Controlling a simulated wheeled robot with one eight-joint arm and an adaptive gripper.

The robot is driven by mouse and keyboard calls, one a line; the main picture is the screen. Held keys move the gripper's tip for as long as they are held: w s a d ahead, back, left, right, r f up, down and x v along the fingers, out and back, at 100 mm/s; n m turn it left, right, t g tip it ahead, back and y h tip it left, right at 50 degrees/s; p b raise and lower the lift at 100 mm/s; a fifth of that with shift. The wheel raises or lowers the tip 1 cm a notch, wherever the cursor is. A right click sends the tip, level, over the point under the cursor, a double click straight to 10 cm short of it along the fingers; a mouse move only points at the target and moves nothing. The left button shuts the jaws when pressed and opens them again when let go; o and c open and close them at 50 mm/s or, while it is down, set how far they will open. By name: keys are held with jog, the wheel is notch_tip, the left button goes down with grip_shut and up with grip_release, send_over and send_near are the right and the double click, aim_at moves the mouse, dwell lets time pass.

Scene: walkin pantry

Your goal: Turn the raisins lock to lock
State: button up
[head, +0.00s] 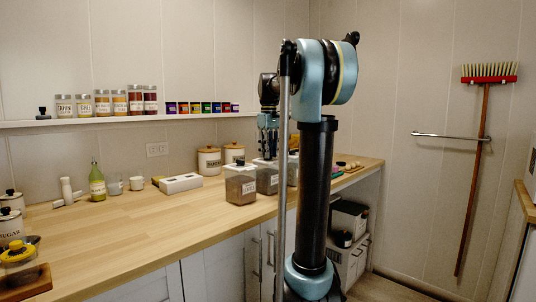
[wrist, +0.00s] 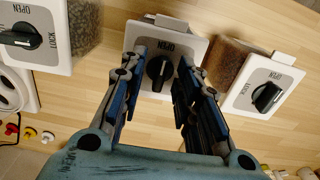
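Three clear canisters with white lids and black turn knobs stand in a row; I cannot read which holds the raisins. The middle lid (wrist: 189,42) lies beneath my gripper (wrist: 163,56) in the wrist view. Its black knob (wrist: 159,72) sits between my two open fingers, with no contact I can make out. OPEN is printed above that knob; its LOCK mark is hidden. The left lid (wrist: 38,60) and right lid (wrist: 240,100) each show OPEN and LOCK. In the head view, my gripper (head: 268,150) points down over the middle canister (head: 267,181), partly behind my arm.
The near canister (head: 240,188) holds brown contents. A white box (head: 181,183), a green bottle (head: 97,183) and small cups stand left on the wooden counter (head: 135,222). Spice jars line the shelf (head: 60,124) above. The counter's front middle is clear.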

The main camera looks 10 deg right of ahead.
jog(key=shift+f, duration=0.15)
grip_shut()
